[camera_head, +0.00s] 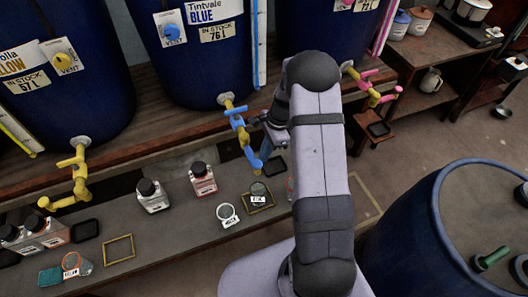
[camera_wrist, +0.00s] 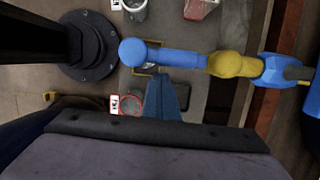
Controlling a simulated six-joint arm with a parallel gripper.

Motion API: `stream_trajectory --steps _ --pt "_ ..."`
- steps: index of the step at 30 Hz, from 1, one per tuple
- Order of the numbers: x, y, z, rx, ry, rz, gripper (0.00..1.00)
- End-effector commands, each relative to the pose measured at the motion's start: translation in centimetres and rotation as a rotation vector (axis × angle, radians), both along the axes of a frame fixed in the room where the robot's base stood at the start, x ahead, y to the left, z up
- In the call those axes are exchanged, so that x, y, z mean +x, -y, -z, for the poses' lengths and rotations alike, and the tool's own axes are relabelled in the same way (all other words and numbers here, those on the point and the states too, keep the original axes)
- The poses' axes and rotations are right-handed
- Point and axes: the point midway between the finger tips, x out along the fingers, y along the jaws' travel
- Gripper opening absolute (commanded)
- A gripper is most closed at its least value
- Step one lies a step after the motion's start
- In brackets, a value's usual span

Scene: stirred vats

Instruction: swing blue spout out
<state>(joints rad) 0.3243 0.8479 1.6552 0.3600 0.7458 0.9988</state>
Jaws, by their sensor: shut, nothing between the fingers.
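The blue vat (camera_head: 205,60) bears a "Tintvale BLUE" label. Its tap has a blue handle (camera_head: 236,110), a yellow joint (camera_head: 243,137) and a blue spout (camera_head: 251,156) pointing forward and down over the bench. In the wrist view the blue spout (camera_wrist: 165,55) runs left from the yellow joint (camera_wrist: 230,64) and ends in a rounded blue tip. My gripper (camera_head: 265,150) is just right of the spout in the head view. Its shut, empty fingers (camera_wrist: 163,85) end at or very near the spout's side; I cannot tell if they touch.
A jar (camera_head: 259,194) stands in a yellow-edged frame below the spout, with another jar (camera_head: 227,213) beside it. Bottles (camera_head: 152,196) stand to the left. A yellow tap (camera_head: 80,180) is at left, a pink tap (camera_head: 370,88) at right. A large drum (camera_head: 400,240) stands front right.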

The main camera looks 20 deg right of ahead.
Motion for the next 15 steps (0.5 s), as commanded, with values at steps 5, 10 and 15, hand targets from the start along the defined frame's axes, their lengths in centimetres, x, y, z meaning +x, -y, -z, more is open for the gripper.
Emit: stream_trajectory --steps 5,10,15 --pt "0.0 2.5 0.6 0.0 -0.001 0.004 0.0" --pt "0.1 3.7 -2.1 -0.002 0.006 0.001 0.0" --pt "0.1 4.5 -5.2 -0.002 0.005 0.002 0.0"
